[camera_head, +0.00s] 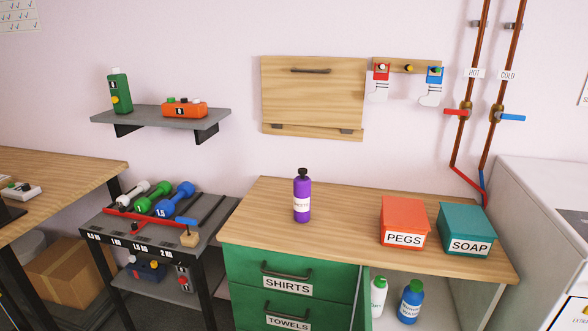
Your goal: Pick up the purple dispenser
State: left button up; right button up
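The purple dispenser (302,198) is a bottle with a dark cap and a white label. It stands upright on the wooden counter top (340,245), left of the middle of the counter. Nothing touches it and it is in full view. Neither of my grippers shows in the head view.
An orange PEGS box (404,217) and a teal SOAP box (466,223) stand to the right on the counter. A folded wooden panel (313,95) hangs on the wall behind. A dumbbell rack (150,225) stands left. The counter around the dispenser is clear.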

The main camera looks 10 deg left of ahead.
aim_at(303, 189)
jog(key=i+j+z, duration=0.15)
jog(key=j, duration=0.2)
jog(key=i+j+z, duration=0.15)
jog(key=j, duration=0.25)
jog(key=i+j+z, duration=0.15)
jog(key=j, duration=0.2)
jog(key=j+z, duration=0.15)
jog(key=j, duration=0.25)
jog(key=i+j+z, duration=0.1)
jog(key=i+j, duration=0.25)
jog(key=i+j+z, duration=0.15)
jog(key=i+j, duration=0.15)
jog(key=j, duration=0.2)
jog(key=k+j, duration=0.3)
jog(key=k, duration=0.15)
